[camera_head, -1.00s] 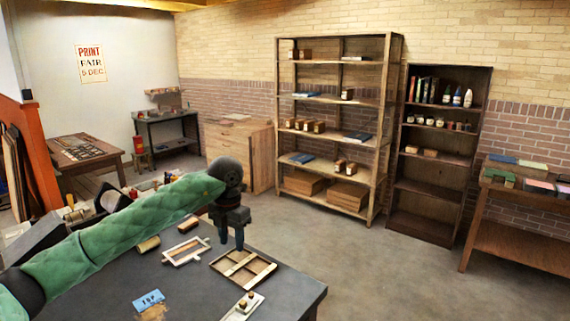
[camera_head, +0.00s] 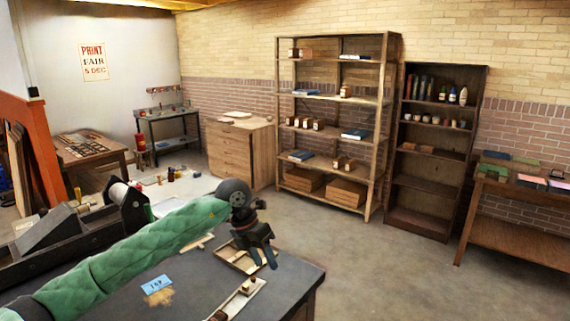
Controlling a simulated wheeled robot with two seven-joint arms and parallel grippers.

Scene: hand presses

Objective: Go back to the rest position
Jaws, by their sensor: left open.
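My left gripper (camera_head: 267,256) is at the end of the green-sleeved arm that comes in from the left. It is open and points down over the dark table (camera_head: 205,285). Nothing shows between its fingers. It hides part of a wooden tray (camera_head: 228,251) with dividers at the table's far edge. I cannot tell whether the fingertips touch the tray. My right gripper is not in view.
A long narrow holder (camera_head: 243,297) and a blue card (camera_head: 155,283) lie on the table. A dark press (camera_head: 60,240) stands at the left. A tall wooden shelf (camera_head: 372,150), a dark bookcase (camera_head: 430,185) and a workbench (camera_head: 515,225) line the wall. The floor between is clear.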

